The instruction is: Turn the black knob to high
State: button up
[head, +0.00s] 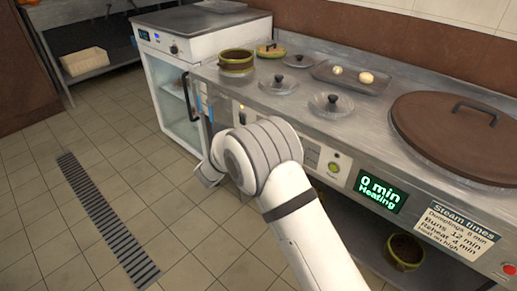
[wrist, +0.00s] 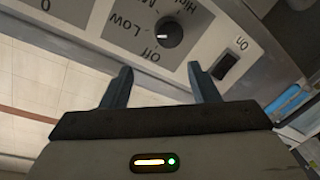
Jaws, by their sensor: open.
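The black knob (wrist: 170,35) is on the metal control panel in the wrist view. Labels Off, Low, a cut-off one starting with M, and a partly cut-off High curve around it. In the head view my arm covers that part of the counter front, and I cannot make out the knob or the fingers there.
A dark switch (wrist: 226,66) marked on sits right of the knob. In the head view, a display (head: 380,192) reads "0 min Heating" beside a green button (head: 334,167). Pots and lids stand on the counter, with a large brown lid (head: 455,125) at right. The floor left is clear.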

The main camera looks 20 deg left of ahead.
notch_tip(320, 180, down, 4)
jog(key=s+r+h, duration=0.1)
jog(key=s, duration=0.1)
jog(key=b+x, duration=0.2)
jog(key=x, duration=0.5)
jog(key=shift+w+a+h+b, duration=0.2)
jog(key=shift+w+h+b, duration=0.1)
jog(key=shift+b, duration=0.1)
jog(key=shift+f, duration=0.1)
jog(key=shift+s, duration=0.1)
jog(key=c, duration=0.9)
jog(key=shift+a, duration=0.45)
jog(key=shift+c, duration=0.2)
jog(key=shift+d+f, duration=0.2)
jog(key=shift+d, duration=0.25)
jog(key=shift+c, duration=0.2)
